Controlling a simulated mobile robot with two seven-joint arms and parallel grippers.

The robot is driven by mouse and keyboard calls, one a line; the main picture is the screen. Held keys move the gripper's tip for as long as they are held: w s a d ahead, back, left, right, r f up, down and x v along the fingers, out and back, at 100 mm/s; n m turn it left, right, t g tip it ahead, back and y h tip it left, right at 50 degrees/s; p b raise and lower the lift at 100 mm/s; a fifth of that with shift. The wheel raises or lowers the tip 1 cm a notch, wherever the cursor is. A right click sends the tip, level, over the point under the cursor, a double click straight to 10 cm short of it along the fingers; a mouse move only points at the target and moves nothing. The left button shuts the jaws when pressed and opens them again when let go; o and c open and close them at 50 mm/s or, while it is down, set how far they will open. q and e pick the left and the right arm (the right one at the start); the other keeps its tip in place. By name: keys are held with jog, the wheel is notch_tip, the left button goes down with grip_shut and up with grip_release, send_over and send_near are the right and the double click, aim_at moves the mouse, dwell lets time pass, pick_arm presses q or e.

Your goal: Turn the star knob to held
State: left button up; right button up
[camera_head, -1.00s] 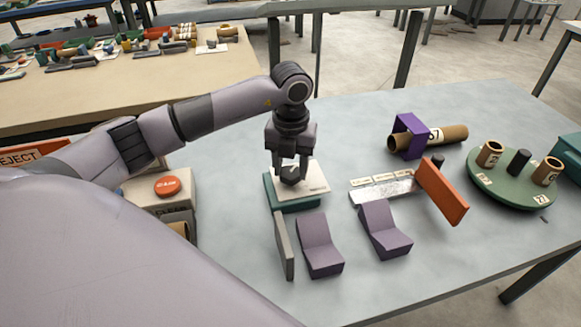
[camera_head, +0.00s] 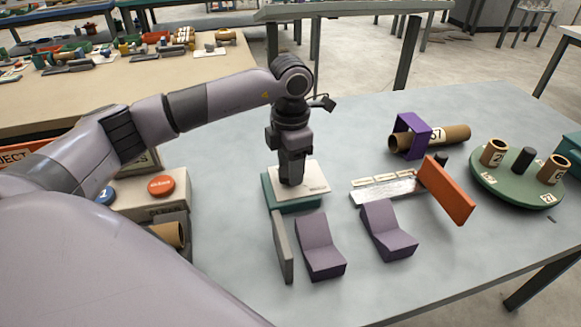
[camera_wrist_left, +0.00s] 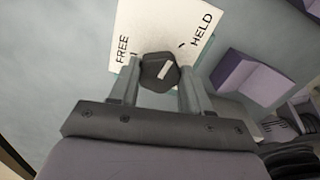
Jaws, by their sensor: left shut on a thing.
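The star knob (camera_wrist_left: 157,73) is dark with a white pointer line and sits on a white plate (camera_wrist_left: 150,25) marked FREE on the left and HELD on the right in the left wrist view. The pointer slants up and right, roughly towards the HELD tick. My left gripper (camera_wrist_left: 159,84) is shut on the knob, one finger on each side. In the head view the left gripper (camera_head: 291,182) points straight down at the plate (camera_head: 312,182) on its teal base (camera_head: 290,206); there the knob is hidden by the fingers. My right gripper is not in view.
Two purple angled blocks (camera_head: 320,247) (camera_head: 388,232) and a grey upright plate (camera_head: 283,248) stand just in front. An orange panel (camera_head: 447,190), purple frame with a tube (camera_head: 455,136) and green turntable (camera_head: 510,188) are on the right. A button box (camera_head: 150,200) is left.

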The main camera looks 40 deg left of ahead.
pick_arm(q)
jog(key=m+b, duration=0.1)
jog(key=m, duration=0.3)
jog(key=shift+r+m, duration=0.1)
jog(key=shift+m, duration=0.2)
dwell(0.5)
jog(key=o, duration=1.1)
jog(key=shift+c, duration=0.2)
jog(key=shift+r, duration=3.55)
